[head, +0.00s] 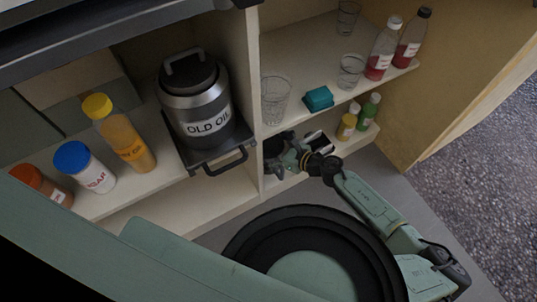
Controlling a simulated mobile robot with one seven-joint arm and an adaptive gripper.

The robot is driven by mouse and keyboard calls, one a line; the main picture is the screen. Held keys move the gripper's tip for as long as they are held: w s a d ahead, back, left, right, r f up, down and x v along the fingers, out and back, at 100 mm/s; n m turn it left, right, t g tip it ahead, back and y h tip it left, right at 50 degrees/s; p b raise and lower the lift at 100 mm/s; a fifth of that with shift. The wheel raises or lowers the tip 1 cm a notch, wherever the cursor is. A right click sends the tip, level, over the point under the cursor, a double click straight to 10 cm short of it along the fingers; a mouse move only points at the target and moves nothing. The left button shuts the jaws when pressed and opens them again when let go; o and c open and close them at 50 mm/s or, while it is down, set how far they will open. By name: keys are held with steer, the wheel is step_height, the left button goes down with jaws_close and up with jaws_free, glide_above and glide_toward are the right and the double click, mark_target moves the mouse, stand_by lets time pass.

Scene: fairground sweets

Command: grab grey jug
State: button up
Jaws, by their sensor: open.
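My gripper (284,150) is at the lower shelf of the right-hand compartment, just right of the upright divider. Its jaws are open, but the wrist and arm partly hide them. I cannot clearly make out a grey jug. A small pale and dark shape (317,139) shows behind my wrist, too covered to identify. The only large grey vessel is a metal canister (197,107) labelled "OLD OIL", with a dark lid and top handle. It stands upright on a dark tray left of the divider, apart from my gripper.
Yellow (346,127) and green (369,110) bottles stand right of my gripper. Above are glasses (275,99), a teal block (318,98) and red-filled bottles (383,50). Left are an orange bottle (122,137) and a blue-capped sugar jar (87,168). The divider (251,70) separates the compartments.

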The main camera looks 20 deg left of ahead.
steer(key=shift+w+a+f, duration=0.15)
steer(key=shift+a+f, duration=0.1)
steer(key=shift+a, duration=0.25)
steer(key=shift+c, duration=0.5)
steer(key=c, duration=1.3)
